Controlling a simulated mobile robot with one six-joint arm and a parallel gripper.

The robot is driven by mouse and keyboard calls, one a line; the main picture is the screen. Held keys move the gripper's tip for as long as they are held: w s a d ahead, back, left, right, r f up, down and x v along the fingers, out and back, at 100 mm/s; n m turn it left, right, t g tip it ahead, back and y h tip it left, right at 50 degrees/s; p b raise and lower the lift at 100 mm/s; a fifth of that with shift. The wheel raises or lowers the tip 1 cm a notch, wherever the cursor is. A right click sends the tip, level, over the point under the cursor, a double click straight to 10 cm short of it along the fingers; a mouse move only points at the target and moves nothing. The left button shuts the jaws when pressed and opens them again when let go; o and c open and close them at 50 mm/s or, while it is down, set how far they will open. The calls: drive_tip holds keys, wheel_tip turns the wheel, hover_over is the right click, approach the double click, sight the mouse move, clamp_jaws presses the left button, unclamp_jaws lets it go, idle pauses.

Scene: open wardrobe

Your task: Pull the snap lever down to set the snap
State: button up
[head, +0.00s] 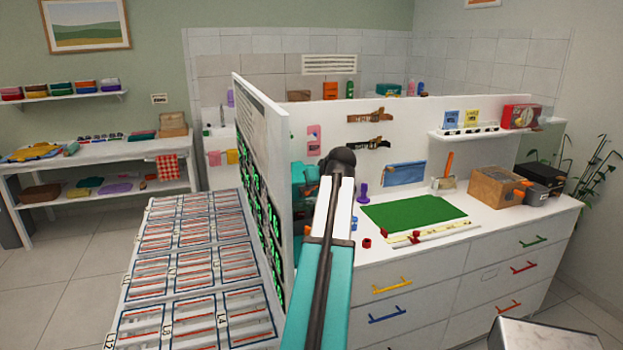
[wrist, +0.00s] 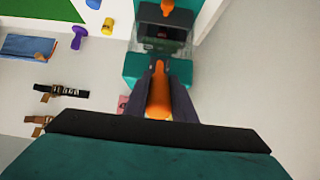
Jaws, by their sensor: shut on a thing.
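The snap press (wrist: 143,68) is a teal and dark machine with a clear guard, at the top centre of the wrist view. In the head view a teal part of the press (head: 298,183) shows left of my arm, which hides the rest. The orange snap lever (wrist: 158,100) lies between the dark fingers of my gripper (wrist: 159,72), which is shut on it. In the head view my gripper is hidden behind my arm. The state of the snap under the press cannot be seen.
A white divider panel (head: 262,120) stands left of the press, beside compartment trays (head: 160,230). A green mat (head: 412,212) lies on the counter to the right. A purple spool (wrist: 79,37) and a yellow spool (wrist: 108,25) stand near the press. Straps (wrist: 62,91) hang on the back panel.

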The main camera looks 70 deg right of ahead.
drive_tip(key=shift+r, duration=0.3)
drive_tip(key=shift+w+d+r+p, duration=0.3)
drive_tip(key=shift+w+d+r, duration=0.2)
drive_tip(key=shift+r, duration=0.2)
drive_tip(key=shift+d, duration=0.1)
drive_tip(key=shift+w+d+r, duration=0.5)
drive_tip(key=shift+d+r, duration=0.15)
drive_tip(key=shift+r, duration=0.05)
drive_tip(key=o, duration=1)
drive_tip(key=shift+s+a, duration=0.1)
drive_tip(key=shift+a, duration=0.05)
drive_tip(key=shift+o, duration=0.5)
drive_tip(key=shift+f, duration=0.1)
